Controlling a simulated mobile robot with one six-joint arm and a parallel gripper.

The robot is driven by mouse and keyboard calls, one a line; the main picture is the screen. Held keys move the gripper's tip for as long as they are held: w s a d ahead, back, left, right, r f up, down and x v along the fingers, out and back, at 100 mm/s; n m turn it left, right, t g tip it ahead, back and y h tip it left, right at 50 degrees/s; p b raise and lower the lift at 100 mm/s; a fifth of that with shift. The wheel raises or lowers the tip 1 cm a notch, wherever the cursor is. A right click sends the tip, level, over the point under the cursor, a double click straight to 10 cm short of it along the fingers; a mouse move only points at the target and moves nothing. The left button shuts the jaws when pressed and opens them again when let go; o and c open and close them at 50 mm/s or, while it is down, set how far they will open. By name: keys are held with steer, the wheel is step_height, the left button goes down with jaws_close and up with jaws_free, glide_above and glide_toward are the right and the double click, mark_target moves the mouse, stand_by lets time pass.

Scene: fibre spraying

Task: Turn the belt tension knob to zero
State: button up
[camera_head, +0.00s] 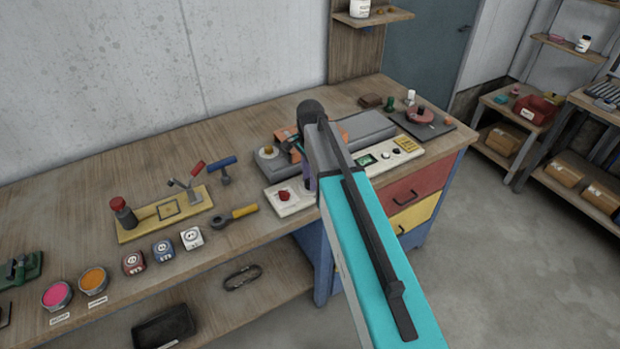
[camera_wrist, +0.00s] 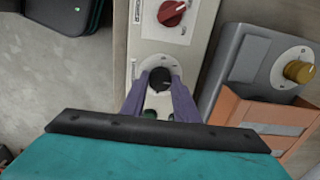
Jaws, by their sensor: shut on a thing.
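A white control panel (camera_head: 399,152) runs along the bench's front edge, and it also shows in the wrist view (camera_wrist: 144,56). In the wrist view a black knob (camera_wrist: 159,76) on a pale round dial sits between the two purple fingers of my gripper (camera_wrist: 160,82). The fingers are shut on its sides. The lettering is too small to read, so I cannot confirm its name or setting. In the head view my arm hides this knob, and only a bit of purple finger shows. A red knob (camera_wrist: 171,12) is on the same panel, also seen in the head view (camera_head: 284,196).
A grey machine (camera_wrist: 247,55) with a gold knob (camera_wrist: 298,71) and an orange part (camera_wrist: 262,110) stands close beside the panel. A yellow fixture board (camera_head: 150,222) is farther left.

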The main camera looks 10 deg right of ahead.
steer(key=shift+n, duration=0.3)
steer(key=n+b, duration=0.1)
steer(key=n, duration=0.7)
steer(key=shift+n+b, duration=0.3)
steer(key=shift+b, duration=0.1)
steer(key=n, duration=0.4)
steer(key=shift+a+n, duration=0.1)
steer(key=shift+n, duration=0.2)
steer(key=n, duration=0.4)
steer(key=shift+b, duration=0.4)
steer(key=o, duration=1.1)
steer(key=shift+c, duration=0.2)
steer(key=shift+r, duration=0.1)
